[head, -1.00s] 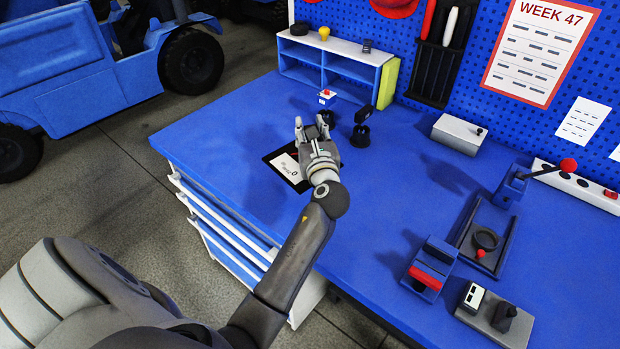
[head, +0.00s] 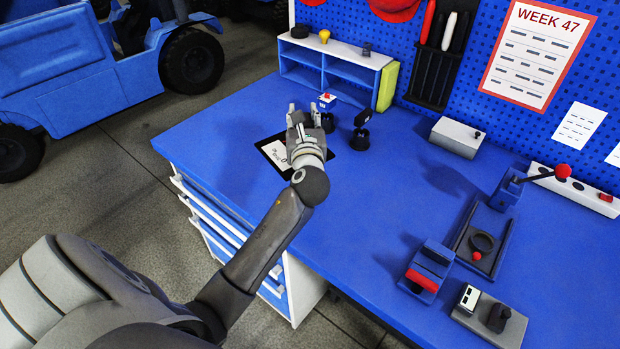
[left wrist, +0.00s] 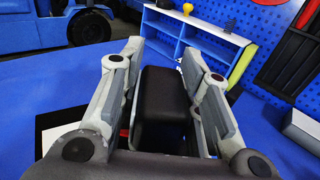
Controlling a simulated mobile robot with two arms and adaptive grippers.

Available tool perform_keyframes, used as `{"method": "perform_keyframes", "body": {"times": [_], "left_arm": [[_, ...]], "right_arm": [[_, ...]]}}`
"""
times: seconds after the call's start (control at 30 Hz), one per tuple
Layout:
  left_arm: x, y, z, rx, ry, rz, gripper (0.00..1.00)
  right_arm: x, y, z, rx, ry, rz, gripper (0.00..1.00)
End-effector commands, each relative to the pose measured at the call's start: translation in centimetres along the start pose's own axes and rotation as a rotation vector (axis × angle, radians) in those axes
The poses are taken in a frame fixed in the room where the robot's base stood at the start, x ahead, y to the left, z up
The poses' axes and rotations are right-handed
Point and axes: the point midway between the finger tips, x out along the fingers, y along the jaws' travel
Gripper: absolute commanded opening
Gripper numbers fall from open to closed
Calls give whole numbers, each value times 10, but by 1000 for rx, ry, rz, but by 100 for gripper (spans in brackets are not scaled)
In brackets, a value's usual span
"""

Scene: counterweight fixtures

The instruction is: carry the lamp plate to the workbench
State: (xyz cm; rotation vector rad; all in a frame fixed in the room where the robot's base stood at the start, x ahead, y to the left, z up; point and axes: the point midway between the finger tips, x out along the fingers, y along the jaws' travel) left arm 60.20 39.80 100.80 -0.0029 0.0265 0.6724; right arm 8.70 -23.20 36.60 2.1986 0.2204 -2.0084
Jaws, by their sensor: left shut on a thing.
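My left gripper (head: 300,116) is over the far left part of the blue workbench (head: 240,115). In the left wrist view its two fingers (left wrist: 166,85) are closed on a black block (left wrist: 163,95) with a rounded top. The part below the block is mostly hidden by the gripper, so I cannot tell whether it is the lamp plate. A thin red bit shows beside the left finger in that view. A black sheet with a white card (head: 277,153) lies on the bench just beside the gripper. My right gripper is not in view.
A small red-topped piece (head: 327,101) and a black-based piece (head: 360,134) stand close right of the gripper. Behind is a blue and white shelf (head: 335,65). A grey box (head: 456,137), a lever fixture (head: 508,190) and a grey plate with a knob (head: 488,322) stand right. The bench middle is clear.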

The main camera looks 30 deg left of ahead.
Motion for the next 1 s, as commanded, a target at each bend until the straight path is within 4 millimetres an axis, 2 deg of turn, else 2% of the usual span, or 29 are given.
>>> {"method": "perform_keyframes", "body": {"times": [0.03,0.13,0.5,0.63,0.83,1.0], "left_arm": [[-7,1,13,6,-19,-35,0],[-21,-2,16,6,-15,-106,0],[-93,-21,14,15,0,-392,0],[-113,-26,10,14,3,-462,0],[-125,-30,6,14,1,-509,0],[-109,-33,-1,15,1,-511,0]], "right_arm": [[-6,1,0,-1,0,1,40],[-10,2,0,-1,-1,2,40],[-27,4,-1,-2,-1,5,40],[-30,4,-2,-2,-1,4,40],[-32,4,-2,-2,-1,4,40],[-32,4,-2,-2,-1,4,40]]}}
